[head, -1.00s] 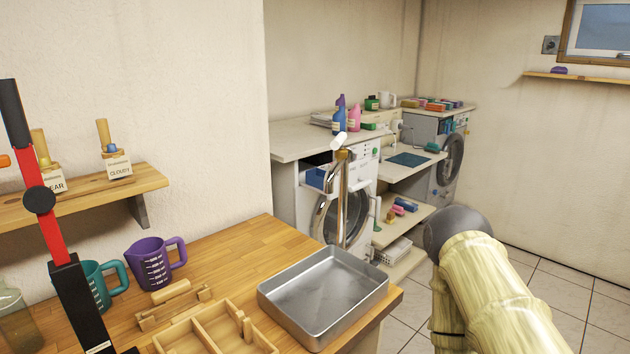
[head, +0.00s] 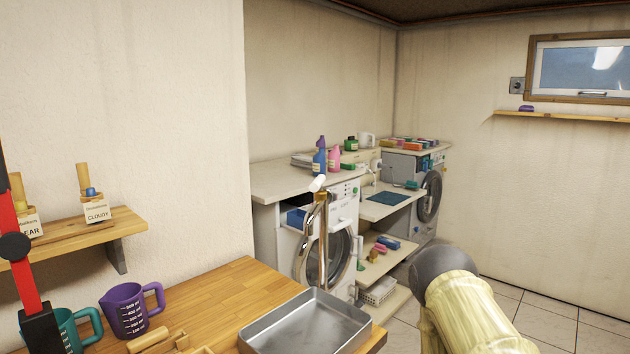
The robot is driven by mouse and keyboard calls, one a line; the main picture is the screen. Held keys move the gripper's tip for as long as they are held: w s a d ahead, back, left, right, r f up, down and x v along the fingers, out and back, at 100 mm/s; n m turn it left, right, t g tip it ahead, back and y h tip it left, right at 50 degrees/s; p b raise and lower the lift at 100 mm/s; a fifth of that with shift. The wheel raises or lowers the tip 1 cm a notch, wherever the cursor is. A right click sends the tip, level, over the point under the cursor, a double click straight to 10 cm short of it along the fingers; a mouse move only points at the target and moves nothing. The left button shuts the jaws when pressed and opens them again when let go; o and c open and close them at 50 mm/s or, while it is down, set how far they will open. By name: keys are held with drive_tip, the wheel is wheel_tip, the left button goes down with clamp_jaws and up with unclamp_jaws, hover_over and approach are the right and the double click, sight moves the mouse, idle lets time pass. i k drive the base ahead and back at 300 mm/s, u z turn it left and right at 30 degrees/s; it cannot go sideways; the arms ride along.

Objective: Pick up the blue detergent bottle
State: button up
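A blue bottle with a purple top (head: 320,158) stands upright on the light counter (head: 268,180) above the left washing machine, in the middle of the head view. A pink bottle (head: 334,160) stands just to its right. The blue bottle is small and far off, beyond the wooden worktop. Part of my arm shows at the lower right, well apart from the bottle. My gripper is not in view.
The wooden worktop (head: 215,290) in front holds a metal tray (head: 305,325), a purple jug (head: 128,310) and a teal jug (head: 75,330). A tap stands behind the tray. Tiled floor (head: 560,318) is open at the lower right.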

sight(319, 160)
drive_tip(key=z, duration=1.6)
drive_tip(key=i, duration=4.2)
drive_tip(key=u, duration=3.65)
